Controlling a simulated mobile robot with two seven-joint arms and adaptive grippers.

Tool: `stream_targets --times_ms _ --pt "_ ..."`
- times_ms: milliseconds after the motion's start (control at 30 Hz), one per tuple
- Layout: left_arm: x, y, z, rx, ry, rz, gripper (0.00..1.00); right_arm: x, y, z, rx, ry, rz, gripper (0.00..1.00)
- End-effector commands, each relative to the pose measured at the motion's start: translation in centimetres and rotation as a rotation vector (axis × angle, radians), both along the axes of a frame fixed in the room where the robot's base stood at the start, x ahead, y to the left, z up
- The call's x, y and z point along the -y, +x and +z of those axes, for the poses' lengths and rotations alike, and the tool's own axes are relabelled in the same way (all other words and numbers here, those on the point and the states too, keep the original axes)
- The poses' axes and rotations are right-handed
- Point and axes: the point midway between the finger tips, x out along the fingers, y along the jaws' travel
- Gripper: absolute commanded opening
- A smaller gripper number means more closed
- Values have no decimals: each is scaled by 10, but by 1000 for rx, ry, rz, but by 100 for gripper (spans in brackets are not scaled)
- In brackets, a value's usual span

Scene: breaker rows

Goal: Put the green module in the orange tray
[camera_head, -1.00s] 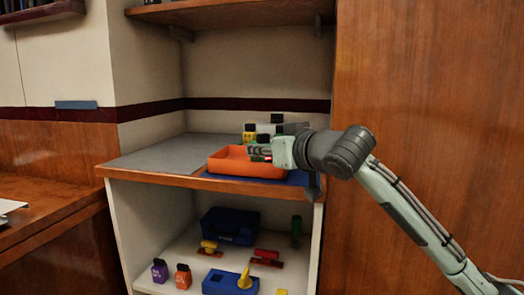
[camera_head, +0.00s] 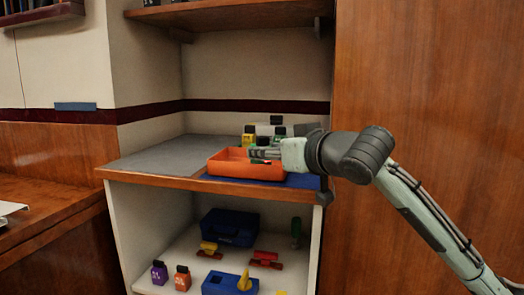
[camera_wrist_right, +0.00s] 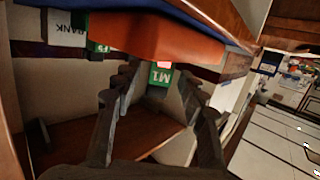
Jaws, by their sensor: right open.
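The orange tray (camera_head: 228,170) sits on the shelf top over a blue mat. My right gripper (camera_head: 254,153) reaches in from the right over the tray. In the right wrist view the gripper (camera_wrist_right: 150,80) is open, with a finger on each side of a green module (camera_wrist_right: 160,76) marked M1. The module, with a red part, also shows low inside the tray area in the head view (camera_head: 261,161). I cannot tell whether it touches the tray floor. The tray also shows in the wrist view (camera_wrist_right: 150,38). My left gripper is not in view.
A yellow module (camera_head: 248,137) and other modules stand behind the tray, close to my gripper. The grey surface (camera_head: 165,158) left of the tray is clear. The lower shelf holds a dark blue case (camera_head: 230,227) and several coloured parts.

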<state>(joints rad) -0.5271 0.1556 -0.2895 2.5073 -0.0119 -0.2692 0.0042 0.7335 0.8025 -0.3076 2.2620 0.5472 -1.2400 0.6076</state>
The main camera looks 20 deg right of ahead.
Motion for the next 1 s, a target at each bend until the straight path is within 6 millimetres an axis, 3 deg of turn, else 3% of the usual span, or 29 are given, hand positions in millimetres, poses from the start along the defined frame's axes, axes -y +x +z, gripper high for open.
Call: stream_targets --times_ms 300,500,667,767,867,1000 --pt "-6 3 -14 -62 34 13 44 13 -65 13 1 -3 0 42" --pt "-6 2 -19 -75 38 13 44 17 -84 17 0 -1 -1 42" --pt "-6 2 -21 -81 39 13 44 16 -87 17 -1 0 2 42" --pt "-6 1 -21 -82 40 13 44 8 -84 5 -5 4 27 42" --pt "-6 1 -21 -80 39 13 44 -15 -79 -26 -3 17 90 42" --pt "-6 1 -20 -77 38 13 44 -57 -82 -83 28 52 188 42"
